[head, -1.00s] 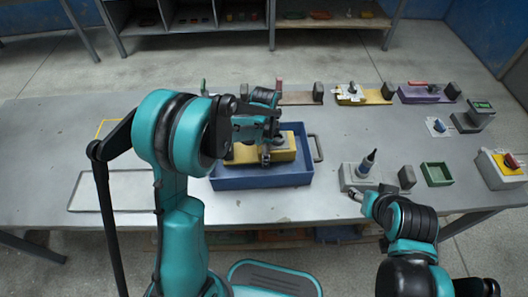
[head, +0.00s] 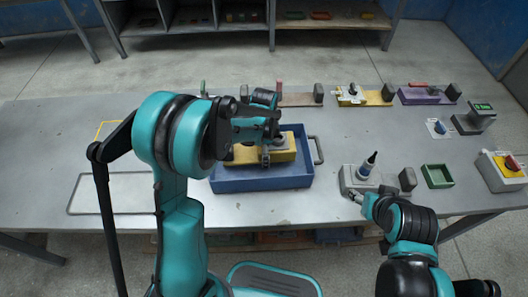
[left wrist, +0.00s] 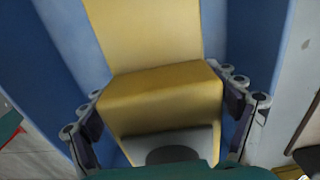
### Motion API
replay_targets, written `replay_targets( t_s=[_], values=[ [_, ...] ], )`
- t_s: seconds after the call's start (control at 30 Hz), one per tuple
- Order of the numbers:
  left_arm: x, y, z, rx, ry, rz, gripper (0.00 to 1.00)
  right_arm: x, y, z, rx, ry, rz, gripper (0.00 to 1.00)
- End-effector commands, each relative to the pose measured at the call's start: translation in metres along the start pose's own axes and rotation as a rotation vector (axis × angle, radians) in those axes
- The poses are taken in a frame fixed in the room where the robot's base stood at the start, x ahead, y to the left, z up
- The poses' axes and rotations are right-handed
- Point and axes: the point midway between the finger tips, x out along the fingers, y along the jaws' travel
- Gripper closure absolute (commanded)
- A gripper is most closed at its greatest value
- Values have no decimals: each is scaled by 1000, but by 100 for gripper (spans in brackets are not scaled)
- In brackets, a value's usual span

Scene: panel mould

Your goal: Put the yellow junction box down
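The yellow junction box (head: 280,150) lies in the blue tray (head: 262,183) at the middle of the table, with a grey part at one end. In the left wrist view the box (left wrist: 160,95) shows between the blue tray walls (left wrist: 262,50). My left gripper (head: 265,157) is over the tray. In the left wrist view its fingers (left wrist: 165,118) stand apart on both sides of the box, with a narrow blue gap showing on the right. The underside of the box is hidden. My right gripper (head: 357,196) is by the grey fixture; its fingers are too small to read.
The grey fixture (head: 350,180) with a dark cone and a dark block (head: 407,180) stand right of the tray. A green bin (head: 437,176) and a switch box (head: 503,170) are further right. An empty outlined area (head: 115,192) lies left. Several parts line the back edge.

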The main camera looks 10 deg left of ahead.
Motion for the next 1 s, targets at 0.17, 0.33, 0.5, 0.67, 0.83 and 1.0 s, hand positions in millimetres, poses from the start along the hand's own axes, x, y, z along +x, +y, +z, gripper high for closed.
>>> replay_targets(
  t_s=[0.17, 0.33, 0.5, 0.67, 0.83, 1.0],
  values=[
    [-37, 0, 0, 0, 0, 0, 14, -13, 0, -10, 0, 0, 0, 47],
    [-77, 0, 0, 0, 0, 0, 14, -25, 0, -18, 0, 0, 0, 47],
    [-105, 0, 0, 0, 0, 0, 14, -32, 0, -23, 0, 0, 0, 47],
    [-119, 1, 1, -5, 1, -2, 14, -34, 0, -25, 0, 0, 0, 47],
    [-143, 16, 12, -124, 28, -55, 14, -34, 0, -25, 0, 0, 0, 47],
    [-180, 53, 37, -405, 114, -171, 14, -34, 0, -24, 0, 0, 0, 47]
  ],
)
